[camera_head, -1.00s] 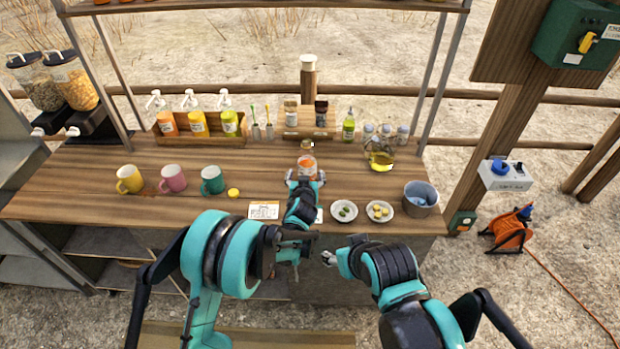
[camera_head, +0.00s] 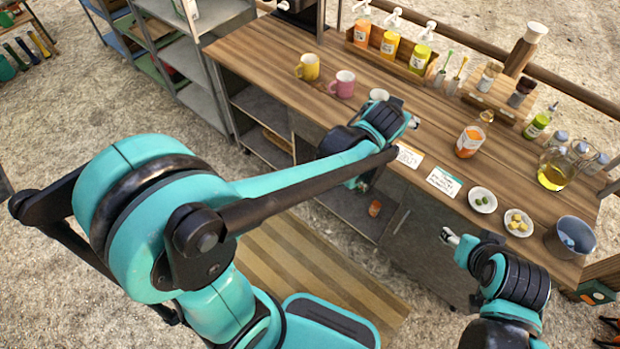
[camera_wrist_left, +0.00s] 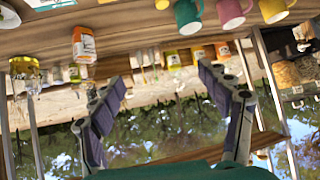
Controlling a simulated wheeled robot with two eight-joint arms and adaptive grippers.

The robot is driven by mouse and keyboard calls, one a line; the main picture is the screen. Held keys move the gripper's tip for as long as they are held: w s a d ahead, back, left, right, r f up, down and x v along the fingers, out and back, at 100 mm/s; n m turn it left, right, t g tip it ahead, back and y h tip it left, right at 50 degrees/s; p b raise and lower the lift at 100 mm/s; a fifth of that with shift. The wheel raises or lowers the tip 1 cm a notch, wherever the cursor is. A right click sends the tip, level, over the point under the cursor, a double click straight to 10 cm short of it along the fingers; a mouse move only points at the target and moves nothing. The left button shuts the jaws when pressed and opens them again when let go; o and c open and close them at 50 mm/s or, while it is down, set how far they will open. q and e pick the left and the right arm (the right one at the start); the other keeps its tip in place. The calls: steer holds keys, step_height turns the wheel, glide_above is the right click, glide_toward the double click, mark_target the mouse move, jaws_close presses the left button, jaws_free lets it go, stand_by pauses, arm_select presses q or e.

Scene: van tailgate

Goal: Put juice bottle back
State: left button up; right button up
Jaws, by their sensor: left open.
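A wooden rack (camera_head: 408,70) of pump bottles stands at the back. Yellow (camera_head: 308,67) and pink (camera_head: 342,84) mugs stand left; my left gripper partly covers another. Cards (camera_head: 444,181), small plates (camera_head: 483,200) and a metal bucket (camera_head: 571,238) line the front. A small orange item (camera_head: 375,208) sits below.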

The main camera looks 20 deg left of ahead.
arm_select(q)
steer(key=s+a+f+g, duration=0.1)
steer(key=s+a, duration=0.3)
steer(key=s, duration=0.4)
steer(key=s+a+f+g, duration=0.1)
steer(key=s+a, duration=0.3)
steer(key=s, duration=0.5)
steer(key=s+a+f+n+g, duration=0.1)
steer(key=s+a, duration=0.3)
steer(key=s, duration=0.5)
steer(key=shift+a, duration=0.15)
steer(key=shift+f, duration=0.1)
step_height(320, 180, down, 4)
steer(key=b, duration=0.4)
